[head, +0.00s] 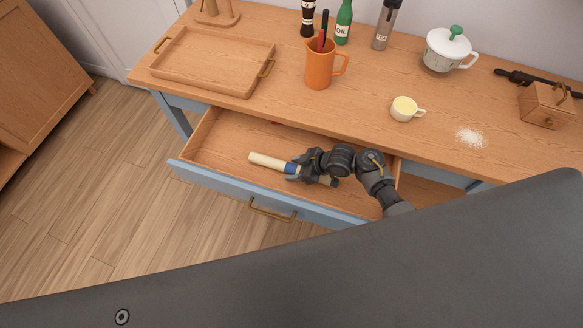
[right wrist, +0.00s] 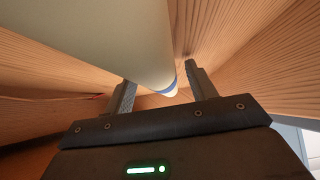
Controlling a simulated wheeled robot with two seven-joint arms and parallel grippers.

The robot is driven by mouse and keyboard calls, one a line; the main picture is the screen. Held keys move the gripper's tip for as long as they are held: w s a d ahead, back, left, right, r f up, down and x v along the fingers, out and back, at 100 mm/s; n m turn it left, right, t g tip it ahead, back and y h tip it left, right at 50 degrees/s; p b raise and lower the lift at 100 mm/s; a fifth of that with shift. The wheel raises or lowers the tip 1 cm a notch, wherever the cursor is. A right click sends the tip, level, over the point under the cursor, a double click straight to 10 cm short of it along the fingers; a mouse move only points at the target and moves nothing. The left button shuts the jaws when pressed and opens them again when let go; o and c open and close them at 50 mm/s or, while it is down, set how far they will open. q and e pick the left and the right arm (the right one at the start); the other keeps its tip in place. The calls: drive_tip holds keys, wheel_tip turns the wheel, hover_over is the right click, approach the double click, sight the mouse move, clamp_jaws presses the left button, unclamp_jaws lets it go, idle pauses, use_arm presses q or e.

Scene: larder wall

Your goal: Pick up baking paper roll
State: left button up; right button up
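The baking paper roll (head: 268,162) is a cream tube with a blue band, lying in the open drawer (head: 222,145). My right gripper (head: 297,170) reaches down into the drawer at the blue band, and the roll's far end shows past it. In the right wrist view the roll (right wrist: 105,35) runs in from the upper left, large and close. The blue band shows between the two fingers (right wrist: 160,90), which stand apart with a visible gap beside the right finger. The fingertips are partly hidden in the head view. My left gripper is not in view.
On the tabletop above the drawer are a wooden tray (head: 205,82), an orange jug (head: 319,70), a small yellow-filled cup (head: 403,110) and a lidded white pot (head: 438,55). The drawer's blue front (head: 220,183) has a brass handle. Drawer walls lie close around the gripper.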

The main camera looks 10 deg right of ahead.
drive_tip(key=c, duration=1)
drive_tip(key=shift+r, duration=0.15)
